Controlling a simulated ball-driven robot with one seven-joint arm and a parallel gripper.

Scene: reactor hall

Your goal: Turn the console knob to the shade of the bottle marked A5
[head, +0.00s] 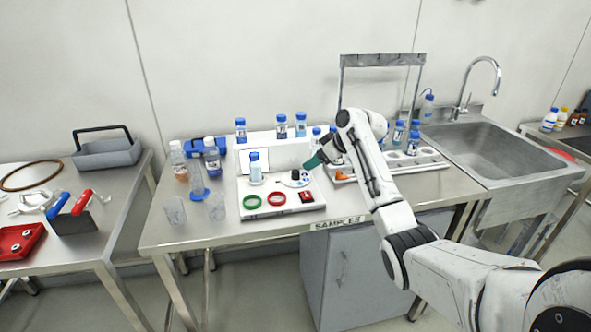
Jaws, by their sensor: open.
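The white console (268,211) stands on the middle steel bench. On its top is a round dial with a small dark knob (295,175) at the centre; its setting is too small to read. A bottle with a pale blue content and blue cap (255,170) stands on the console, left of the knob. Other blue-capped bottles stand behind, such as one at the back left (240,130) and two at the back (281,127); their marks are too small to read, so I cannot tell which is A5. My gripper (313,162) is open, just above and right of the knob, apart from it.
A green ring (252,202), a red ring (277,199) and a red switch (306,196) are on the console's front. Clear beakers (175,210) stand to its left. A rack with bottles (418,158) is at right, beside the sink (490,150).

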